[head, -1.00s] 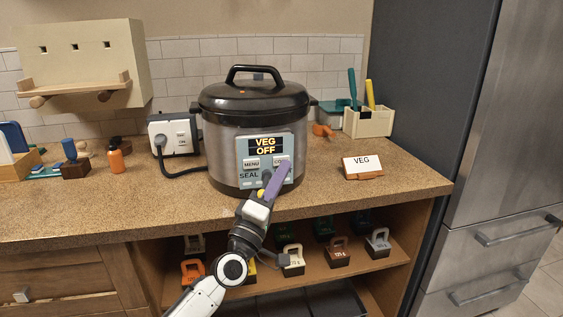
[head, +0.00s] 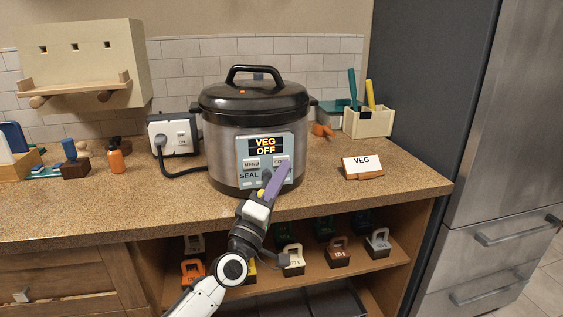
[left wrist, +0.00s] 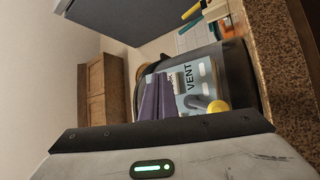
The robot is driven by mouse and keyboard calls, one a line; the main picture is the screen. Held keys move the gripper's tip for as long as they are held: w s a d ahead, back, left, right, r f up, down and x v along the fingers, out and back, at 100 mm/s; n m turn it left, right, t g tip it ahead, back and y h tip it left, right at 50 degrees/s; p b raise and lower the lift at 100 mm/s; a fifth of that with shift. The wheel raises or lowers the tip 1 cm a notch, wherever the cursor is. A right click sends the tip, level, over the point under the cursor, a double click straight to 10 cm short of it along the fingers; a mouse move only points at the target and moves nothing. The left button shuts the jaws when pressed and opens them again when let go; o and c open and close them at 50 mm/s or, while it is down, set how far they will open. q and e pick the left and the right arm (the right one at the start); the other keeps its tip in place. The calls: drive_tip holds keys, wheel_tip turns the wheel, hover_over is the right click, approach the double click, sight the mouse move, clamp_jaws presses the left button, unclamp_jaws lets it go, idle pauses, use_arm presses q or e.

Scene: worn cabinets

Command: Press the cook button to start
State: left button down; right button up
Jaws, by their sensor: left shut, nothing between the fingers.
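The cooker (head: 225,145) stands on the counter with its black lid (head: 255,95) on. Its front panel has a display (head: 265,146) reading "VEG OFF", a MENU button (head: 251,164), and the cook button (head: 281,160) on the right, partly covered by my gripper. Lower on the panel "SEAL" shows. My left gripper (head: 278,177), with purple fingers, is shut and empty in front of the panel's right side, its tips at the cook button's lower edge; I cannot tell whether they touch it. In the left wrist view the purple fingers (left wrist: 155,97) overlap the panel (left wrist: 197,85), where "VENT" shows. My right gripper is out of view.
A "VEG" card (head: 362,166) stands right of the cooker. A utensil box (head: 368,122) is behind it. A socket box (head: 172,134) with a black cord is at the left. Labelled weights sit on the shelf (head: 335,265) below.

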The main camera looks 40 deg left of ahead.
use_arm(q)
drive_tip(key=shift+w+a, duration=0.25)
drive_tip(key=shift+a, duration=0.05)
drive_tip(key=shift+w+a+b, duration=0.3)
drive_tip(key=shift+a, duration=0.05)
idle(0.8)
drive_tip(key=shift+d, duration=0.1)
drive_tip(key=shift+s+d+p, duration=0.45)
drive_tip(key=shift+s+d, duration=0.1)
drive_tip(key=shift+s, duration=0.1)
